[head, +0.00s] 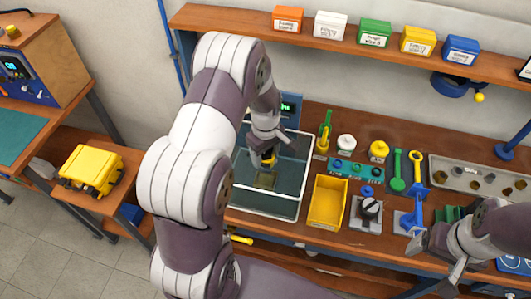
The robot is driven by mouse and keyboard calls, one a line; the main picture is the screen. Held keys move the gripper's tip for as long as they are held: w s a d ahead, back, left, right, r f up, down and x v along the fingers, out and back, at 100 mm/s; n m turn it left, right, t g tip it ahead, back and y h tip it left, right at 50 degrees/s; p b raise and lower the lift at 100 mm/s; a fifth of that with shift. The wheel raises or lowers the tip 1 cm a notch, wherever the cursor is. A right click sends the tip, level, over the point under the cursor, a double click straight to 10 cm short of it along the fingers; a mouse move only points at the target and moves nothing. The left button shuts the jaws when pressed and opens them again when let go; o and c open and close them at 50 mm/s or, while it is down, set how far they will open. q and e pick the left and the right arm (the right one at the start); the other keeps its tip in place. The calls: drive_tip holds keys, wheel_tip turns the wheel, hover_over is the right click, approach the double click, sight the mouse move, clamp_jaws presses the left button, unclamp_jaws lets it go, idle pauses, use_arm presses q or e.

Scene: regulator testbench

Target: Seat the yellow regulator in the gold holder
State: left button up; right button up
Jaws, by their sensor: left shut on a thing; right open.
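My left gripper (267,151) points down over the glass-walled tank (287,211) and is shut on the yellow regulator (269,158). Only a small yellow and dark part of the regulator shows below the fingers. The gold holder (265,181) is a small block on the tank floor, just below the regulator in the picture. I cannot tell whether the regulator touches it. My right gripper (440,262) is open and empty at the lower right, over the bench's front part.
A yellow bin (327,203) stands right of the tank, with a black-knobbed fixture (368,212) beside it. A teal rack (355,171), a green wrench (397,170) and a grey tray (477,176) fill the bench. Coloured boxes line the shelf (230,21) above.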

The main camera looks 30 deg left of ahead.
use_arm(q)
drive_tip(key=shift+f+b, duration=2.1)
drive_tip(key=shift+f, duration=1.85)
idle(3.3)
drive_tip(key=o, duration=1.8)
